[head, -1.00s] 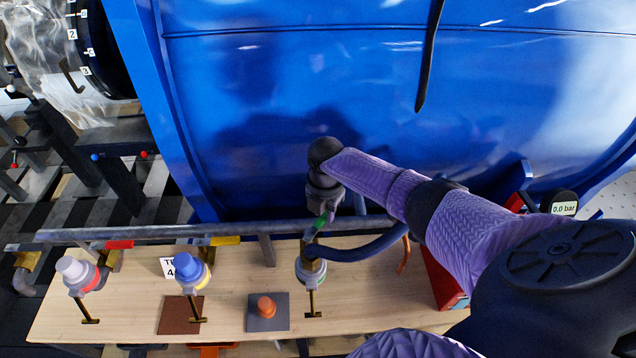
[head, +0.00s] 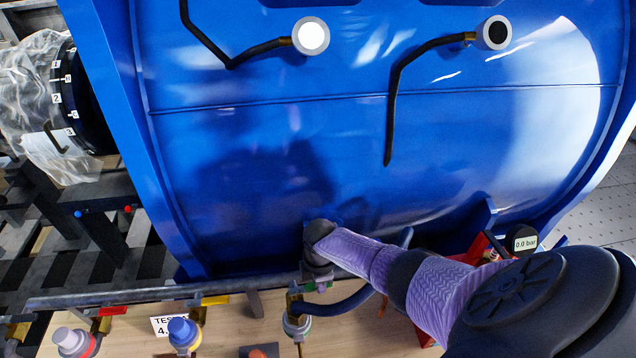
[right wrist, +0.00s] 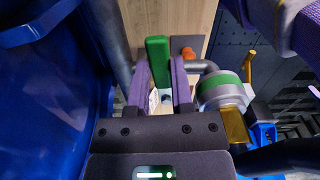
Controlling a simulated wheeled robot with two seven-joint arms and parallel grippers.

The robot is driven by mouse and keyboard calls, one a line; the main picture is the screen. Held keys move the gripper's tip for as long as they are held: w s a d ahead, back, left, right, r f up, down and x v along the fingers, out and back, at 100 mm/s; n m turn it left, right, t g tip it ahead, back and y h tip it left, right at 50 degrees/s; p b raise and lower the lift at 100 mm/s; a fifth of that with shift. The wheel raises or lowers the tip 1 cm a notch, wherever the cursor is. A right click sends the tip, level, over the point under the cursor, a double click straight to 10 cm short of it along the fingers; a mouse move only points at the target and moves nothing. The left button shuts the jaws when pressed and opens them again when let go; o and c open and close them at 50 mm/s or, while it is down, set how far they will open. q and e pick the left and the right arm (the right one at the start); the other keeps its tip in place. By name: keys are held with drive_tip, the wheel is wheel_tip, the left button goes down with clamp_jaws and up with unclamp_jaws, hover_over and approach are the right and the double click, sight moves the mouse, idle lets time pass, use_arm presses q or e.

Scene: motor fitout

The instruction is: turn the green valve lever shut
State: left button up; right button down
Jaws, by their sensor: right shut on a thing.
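The green valve lever (right wrist: 158,62) stands between the two purple fingers of my right gripper (right wrist: 160,88) in the right wrist view. The gripper is shut on it. In the head view my right gripper (head: 316,272) points down at the pipe, and a small part of the green lever (head: 324,286) shows beside its tip. The green-ringed valve fitting (head: 296,324) is just below, with a hose attached; it also shows in the right wrist view (right wrist: 222,92). My left gripper is not in view.
A large blue tank (head: 260,150) fills the space behind the pipe (head: 150,293). A red lever (head: 112,311) and a yellow lever (head: 214,300) sit to the left, by red-ringed and blue-capped fittings. A gauge reading 0.0 bar (head: 525,240) stands at right.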

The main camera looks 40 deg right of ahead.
drive_tip(key=shift+s+a+r+m, duration=0.1)
drive_tip(key=shift+s+a+m, duration=0.1)
drive_tip(key=shift+m, duration=0.2)
drive_tip(key=shift+s+p, duration=0.1)
drive_tip(key=shift+p, duration=0.2)
drive_tip(key=c, duration=0.5)
unclamp_jaws()
wheel_tip(320, 180, up, 10)
drive_tip(key=p, duration=0.4)
